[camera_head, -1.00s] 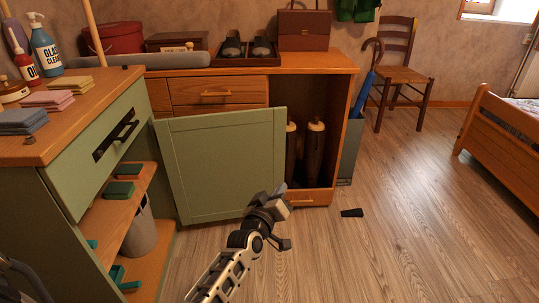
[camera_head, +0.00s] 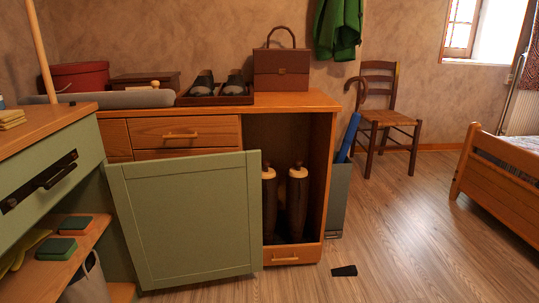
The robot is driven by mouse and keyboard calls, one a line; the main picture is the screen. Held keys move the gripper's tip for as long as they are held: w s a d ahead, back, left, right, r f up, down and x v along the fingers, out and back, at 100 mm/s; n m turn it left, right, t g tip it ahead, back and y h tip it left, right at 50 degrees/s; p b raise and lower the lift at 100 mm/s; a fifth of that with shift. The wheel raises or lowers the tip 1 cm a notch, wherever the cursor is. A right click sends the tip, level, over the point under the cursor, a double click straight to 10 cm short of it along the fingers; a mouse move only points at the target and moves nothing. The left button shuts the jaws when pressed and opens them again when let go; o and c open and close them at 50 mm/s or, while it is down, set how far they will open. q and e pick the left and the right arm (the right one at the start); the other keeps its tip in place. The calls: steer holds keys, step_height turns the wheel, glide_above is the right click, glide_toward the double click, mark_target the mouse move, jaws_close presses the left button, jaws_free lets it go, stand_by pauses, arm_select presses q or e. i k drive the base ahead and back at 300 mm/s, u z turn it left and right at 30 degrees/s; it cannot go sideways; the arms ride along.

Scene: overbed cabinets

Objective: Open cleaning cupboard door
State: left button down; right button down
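The cleaning cupboard (camera_head: 60,165) is green with a wooden top and stands at the left, partly cut off by the frame. Its green panelled door (camera_head: 185,220) stands wide open and reaches right, in front of the wooden cabinet. The cupboard's inside is exposed, with a shelf (camera_head: 75,240) bearing green and orange sponges (camera_head: 54,249) and a grey bucket (camera_head: 88,280) below. A drawer front with a dark handle (camera_head: 38,182) sits above the opening. Neither of my grippers is in view.
The wooden cabinet (camera_head: 328,180) behind the door has an open bay with dark boots (camera_head: 297,205). A small black piece (camera_head: 344,271) lies on the floor. A chair (camera_head: 385,120) and a bed (camera_head: 500,165) stand at the right.

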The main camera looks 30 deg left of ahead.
mark_target(184, 221)
steer(key=i, duration=1.55)
steer(key=u, duration=2.2)
